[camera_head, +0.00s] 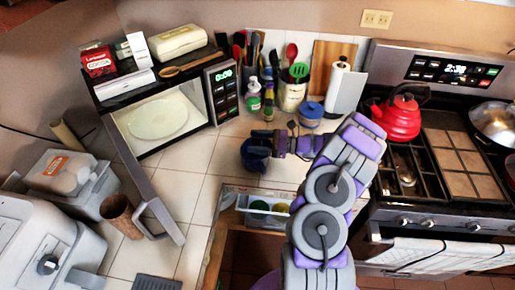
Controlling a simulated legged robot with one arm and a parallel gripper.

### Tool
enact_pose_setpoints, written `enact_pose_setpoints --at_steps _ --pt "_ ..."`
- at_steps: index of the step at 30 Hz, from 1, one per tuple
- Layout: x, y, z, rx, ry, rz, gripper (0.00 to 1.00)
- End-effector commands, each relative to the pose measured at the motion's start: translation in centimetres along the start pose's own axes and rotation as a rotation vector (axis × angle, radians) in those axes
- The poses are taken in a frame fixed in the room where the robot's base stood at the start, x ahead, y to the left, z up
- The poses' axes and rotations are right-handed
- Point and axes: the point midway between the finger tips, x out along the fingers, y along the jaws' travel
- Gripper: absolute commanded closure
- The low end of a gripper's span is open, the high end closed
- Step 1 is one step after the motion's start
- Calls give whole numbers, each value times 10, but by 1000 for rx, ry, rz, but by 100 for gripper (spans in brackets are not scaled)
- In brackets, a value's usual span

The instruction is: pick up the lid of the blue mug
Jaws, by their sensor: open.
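The dark blue mug (256,157) stands on the tiled counter near its front edge, left of my arm. My gripper (262,139) reaches in from the right, at and over the mug's top, with its jaws open. The gripper covers part of the mug's rim. I cannot clearly make out the lid, nor whether the gripper touches it.
An open microwave (157,117) with a glass plate stands at the left. An open drawer (262,207) lies below the mug. A red kettle (398,118) sits on the stove at right.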

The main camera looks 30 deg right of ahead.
Motion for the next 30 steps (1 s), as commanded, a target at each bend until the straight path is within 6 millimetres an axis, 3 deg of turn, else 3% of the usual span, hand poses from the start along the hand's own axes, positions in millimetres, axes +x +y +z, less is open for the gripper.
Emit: enact_pose_setpoints --at_steps 7,27,30 --pt "0 -1 0 2 -1 0 34" --pt "0 0 -1 3 -1 0 97" --pt "0 0 -1 3 -1 0 97"
